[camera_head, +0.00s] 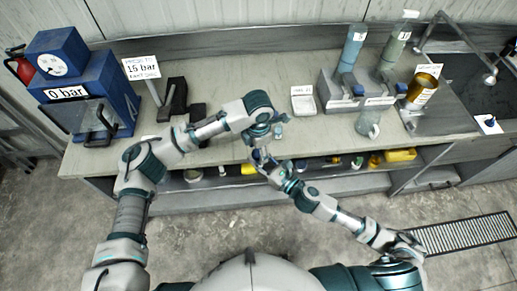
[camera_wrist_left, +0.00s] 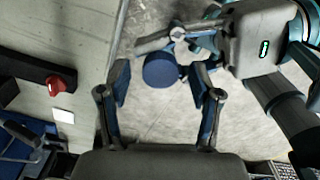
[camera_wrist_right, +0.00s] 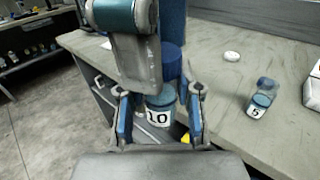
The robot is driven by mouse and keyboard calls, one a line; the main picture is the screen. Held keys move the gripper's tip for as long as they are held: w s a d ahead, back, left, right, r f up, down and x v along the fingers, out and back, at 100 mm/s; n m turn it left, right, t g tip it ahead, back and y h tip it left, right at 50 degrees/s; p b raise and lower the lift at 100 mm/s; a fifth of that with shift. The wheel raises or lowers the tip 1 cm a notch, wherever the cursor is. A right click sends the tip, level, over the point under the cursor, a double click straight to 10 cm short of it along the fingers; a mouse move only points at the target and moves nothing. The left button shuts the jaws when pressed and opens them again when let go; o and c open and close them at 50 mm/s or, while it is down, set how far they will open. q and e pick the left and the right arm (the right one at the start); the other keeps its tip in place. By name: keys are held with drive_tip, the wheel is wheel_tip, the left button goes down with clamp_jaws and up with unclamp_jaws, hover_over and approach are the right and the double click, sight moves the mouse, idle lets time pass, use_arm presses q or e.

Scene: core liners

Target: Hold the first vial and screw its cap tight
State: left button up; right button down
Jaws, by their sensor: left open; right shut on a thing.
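The vial labelled 10 (camera_wrist_right: 158,117) is held upright between the fingers of my right gripper (camera_wrist_right: 158,108), beyond the bench's front edge. A dark blue cap (camera_wrist_right: 172,62) sits above its body; I cannot tell how tightly it is seated. The left wrist view shows the round cap (camera_wrist_left: 160,70) from above. My left gripper (camera_wrist_left: 160,88) is open over it, with one finger on either side and a gap to each. In the head view the left gripper (camera_head: 262,132) is just above the right gripper (camera_head: 262,160), and the vial is mostly hidden between them.
A vial labelled 5 (camera_wrist_right: 258,106) stands on the bench (camera_wrist_right: 215,90) beside a small white disc (camera_wrist_right: 232,56). A white box (camera_head: 303,101), bottle rack (camera_head: 345,98) and clear jug (camera_head: 368,124) stand to the right. A blue press (camera_head: 88,92) is at left.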

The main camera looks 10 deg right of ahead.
use_arm(q)
wheel_tip(320, 180, up, 4)
drive_tip(key=shift+r, duration=0.2)
drive_tip(key=shift+c, duration=0.3)
